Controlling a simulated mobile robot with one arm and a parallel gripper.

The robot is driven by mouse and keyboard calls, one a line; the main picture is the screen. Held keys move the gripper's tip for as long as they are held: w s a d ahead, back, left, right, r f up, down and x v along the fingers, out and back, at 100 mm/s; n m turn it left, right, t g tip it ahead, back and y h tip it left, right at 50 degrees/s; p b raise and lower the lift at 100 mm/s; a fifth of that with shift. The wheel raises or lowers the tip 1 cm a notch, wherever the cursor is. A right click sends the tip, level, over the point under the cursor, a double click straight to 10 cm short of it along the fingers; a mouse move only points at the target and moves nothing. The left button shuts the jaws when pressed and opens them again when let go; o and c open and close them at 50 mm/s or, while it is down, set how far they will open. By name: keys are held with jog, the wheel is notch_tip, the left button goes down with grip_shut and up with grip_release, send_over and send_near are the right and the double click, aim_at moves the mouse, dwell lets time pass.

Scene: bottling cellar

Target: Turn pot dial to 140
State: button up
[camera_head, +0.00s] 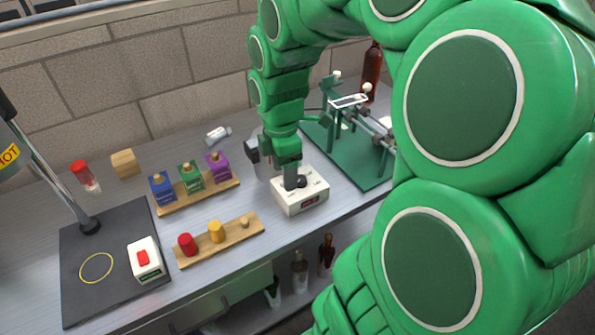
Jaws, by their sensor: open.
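The pot (262,160), a grey metallic vessel, is mostly hidden behind my wrist. A white control box (310,197) stands in front of it on the grey bench, with a small dark display showing red on its front face. A dark dial (299,181) sits on top of the box. My green arm reaches down from above, and my gripper (291,186) is open, low over the box top at the dial. The fingers partly hide the dial, and I cannot tell whether they touch it. The display reading is too small to make out.
A wooden rack with blue, green and purple blocks (191,177) and a board with red and yellow knobs (216,232) lie to the left. A black mat (85,300) holds a white box with a red switch (145,259). A green fixture (350,150) stands close on the right.

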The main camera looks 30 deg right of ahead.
aim_at(301, 178)
jog(key=w+d+f+n, duration=0.1)
jog(key=w+d+n, duration=0.1)
jog(key=w+d+f+n, duration=0.1)
jog(key=w+d+n, duration=0.1)
jog(key=d, duration=0.1)
jog(key=w+d+f+n, duration=0.2)
jog(key=d, duration=0.1)
jog(key=shift+w+d+t, duration=0.1)
jog(key=shift+w+t, duration=0.2)
jog(key=shift+w, duration=0.05)
jog(key=shift+f, duration=3.95)
jog(key=c, duration=1)
jog(key=shift+c, duration=0.2)
